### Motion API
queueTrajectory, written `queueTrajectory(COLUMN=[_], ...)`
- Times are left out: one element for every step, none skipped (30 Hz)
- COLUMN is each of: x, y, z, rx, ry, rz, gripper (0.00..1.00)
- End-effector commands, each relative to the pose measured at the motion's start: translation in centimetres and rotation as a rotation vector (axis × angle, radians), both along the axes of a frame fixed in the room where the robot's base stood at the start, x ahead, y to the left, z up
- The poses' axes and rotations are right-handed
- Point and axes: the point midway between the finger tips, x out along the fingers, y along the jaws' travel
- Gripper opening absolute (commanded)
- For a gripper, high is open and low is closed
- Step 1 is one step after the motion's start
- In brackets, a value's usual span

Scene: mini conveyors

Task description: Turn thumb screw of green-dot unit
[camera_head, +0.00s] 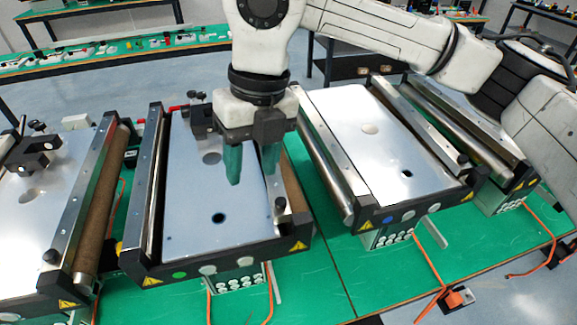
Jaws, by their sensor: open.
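The green-dot unit is a mini conveyor (190,238) with a pale metal top plate, marked by a green dot (179,274) on its black front edge. A small black thumb screw (280,203) stands at the front end of its right rail. My gripper (252,176) points down with two dark green fingers held apart and nothing between them. It appears above the right part of the plate, behind and left of the thumb screw, and apart from it. The gripper hides part of the right rail and plate. More black knobs (192,95) show at the unit's back left.
A blue-dot conveyor (375,150) stands close on the right, with another beyond it. A conveyor with a black bracket (40,160) stands on the left. Orange cables (270,295) hang in front. Green table surface (310,285) shows clear at the front.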

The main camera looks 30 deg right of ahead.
Motion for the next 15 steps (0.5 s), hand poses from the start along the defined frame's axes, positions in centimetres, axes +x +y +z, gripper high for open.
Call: queueTrajectory(x=[0.0, 0.0, 0.0, 0.0, 0.0, -0.1, -0.1, -0.1, -0.1, -0.1, -0.1, -0.2, -0.2, -0.2, -0.2], y=[-1.8, -2.5, -3.2, -3.6, -3.9, -4.1, -4.2, -4.2, -4.1, -4.1, -4.1, -4.0, -4.0, -4.0, -4.0], z=[0.1, 0.0, 0.0, -0.1, -0.2, -0.3, -0.5, -0.8, -1.2, -1.6, -2.0, -2.6, -3.2, -3.7, -4.5], rx=[-0.072, -0.104, -0.134, -0.150, -0.161, -0.169, -0.171, -0.171, -0.169, -0.168, -0.167, -0.166, -0.166, -0.165, -0.164], ry=[0.009, 0.015, 0.022, 0.024, 0.026, 0.028, 0.029, 0.030, 0.031, 0.031, 0.032, 0.033, 0.033, 0.033, 0.033], rz=[-0.030, -0.042, -0.054, -0.061, -0.066, -0.070, -0.071, -0.071, -0.070, -0.070, -0.069, -0.069, -0.069, -0.069, -0.069], gripper=[0.48, 0.48, 0.48, 0.48, 0.48, 0.48, 0.48, 0.48, 0.48, 0.48, 0.48, 0.48, 0.48, 0.48, 0.48])
